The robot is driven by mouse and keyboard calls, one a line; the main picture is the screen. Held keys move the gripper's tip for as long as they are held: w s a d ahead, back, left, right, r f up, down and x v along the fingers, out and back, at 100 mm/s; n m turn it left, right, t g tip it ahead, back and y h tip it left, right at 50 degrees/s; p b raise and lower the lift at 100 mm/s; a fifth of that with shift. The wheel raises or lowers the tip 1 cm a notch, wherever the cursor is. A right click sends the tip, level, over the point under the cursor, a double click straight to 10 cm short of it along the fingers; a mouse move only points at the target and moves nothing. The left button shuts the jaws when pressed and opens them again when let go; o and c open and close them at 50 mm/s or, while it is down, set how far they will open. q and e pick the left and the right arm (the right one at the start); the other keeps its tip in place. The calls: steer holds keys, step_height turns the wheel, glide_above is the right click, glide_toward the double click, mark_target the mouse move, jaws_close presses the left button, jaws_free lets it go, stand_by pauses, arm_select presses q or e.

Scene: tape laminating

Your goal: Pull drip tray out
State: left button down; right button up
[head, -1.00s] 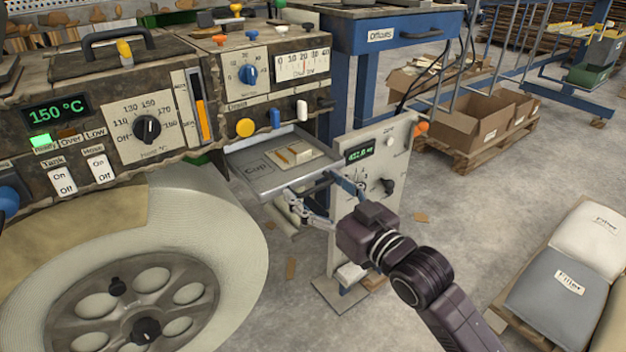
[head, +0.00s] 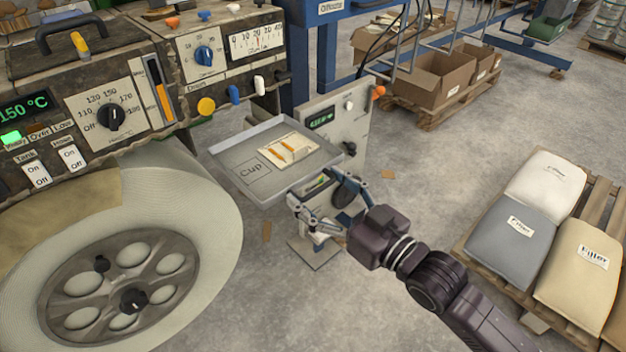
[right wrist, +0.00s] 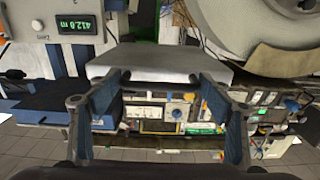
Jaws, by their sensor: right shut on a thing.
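The drip tray (head: 232,152) is a shallow grey metal tray with a raised rim, marked "Cup". In the head view it stands well out from the front of the machine, below the coloured knobs, and looks about level. A pale piece with yellow-brown strips (head: 288,150) lies in it. My right gripper (head: 326,203) is at the tray's near front edge, shut on it; the exact grip is partly hidden under the rim. In the right wrist view the tray (right wrist: 160,65) shows as a pale slab between the two fingers. My left gripper is not in view.
The machine's control panel (head: 110,116) is behind the tray. A large tape roll (head: 215,215) stands close on the left. A panel with a green display (head: 345,120) stands close behind on the right. Filler sacks (head: 510,235) lie on a pallet at right. Open floor lies between.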

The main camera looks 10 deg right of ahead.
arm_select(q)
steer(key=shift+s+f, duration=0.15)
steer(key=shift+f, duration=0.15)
arm_select(e)
steer(key=shift+s+d, duration=0.1)
steer(key=shift+d, duration=0.1)
steer(key=o, duration=1.4)
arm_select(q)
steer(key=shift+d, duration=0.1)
arm_select(e)
steer(key=v, duration=1.2)
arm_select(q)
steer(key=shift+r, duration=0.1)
arm_select(e)
steer(key=shift+f, duration=0.1)
